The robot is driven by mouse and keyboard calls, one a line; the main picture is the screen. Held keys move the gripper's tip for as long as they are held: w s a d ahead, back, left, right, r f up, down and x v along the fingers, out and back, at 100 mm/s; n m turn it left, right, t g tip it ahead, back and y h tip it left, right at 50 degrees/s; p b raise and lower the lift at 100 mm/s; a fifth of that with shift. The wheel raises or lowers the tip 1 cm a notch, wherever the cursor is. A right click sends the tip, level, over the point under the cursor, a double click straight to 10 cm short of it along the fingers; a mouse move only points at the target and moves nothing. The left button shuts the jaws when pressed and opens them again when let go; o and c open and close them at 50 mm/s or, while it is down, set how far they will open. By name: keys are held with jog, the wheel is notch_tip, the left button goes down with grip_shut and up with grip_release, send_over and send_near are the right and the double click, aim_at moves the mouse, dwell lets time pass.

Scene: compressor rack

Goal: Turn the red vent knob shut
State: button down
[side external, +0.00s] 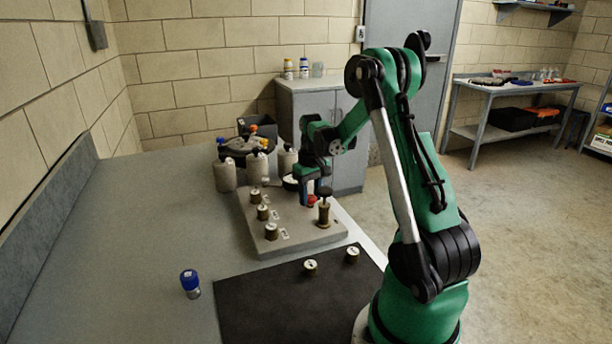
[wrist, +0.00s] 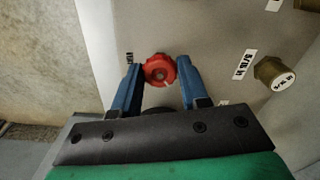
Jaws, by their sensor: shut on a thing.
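The red vent knob (wrist: 160,69) sits on a pale grey panel (wrist: 215,45) in the wrist view. My gripper (wrist: 159,70) has its two blue fingers on either side of the knob and is shut on it. A small pale mark shows on the knob's near side. A label by the left finger is partly hidden. In the side external view only a small part of the red knob (side external: 311,200) shows beneath my gripper (side external: 308,196), at the panel's right side.
A tall brass fitting (side external: 324,213) stands just beside the knob. Several shorter fittings (side external: 271,231) line the panel's left side. A black mat (side external: 290,305) holds two more. A blue-capped jar (side external: 190,283) stands left of it. Bottles (side external: 226,175) crowd the back. The bench's left side is clear.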

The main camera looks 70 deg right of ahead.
aim_at(310, 197)
jog(key=m, duration=1.3)
jog(key=shift+m, duration=0.3)
dwell(0.4)
jog(key=shift+c, duration=2.2)
grip_release()
jog(key=shift+r, duration=2.85)
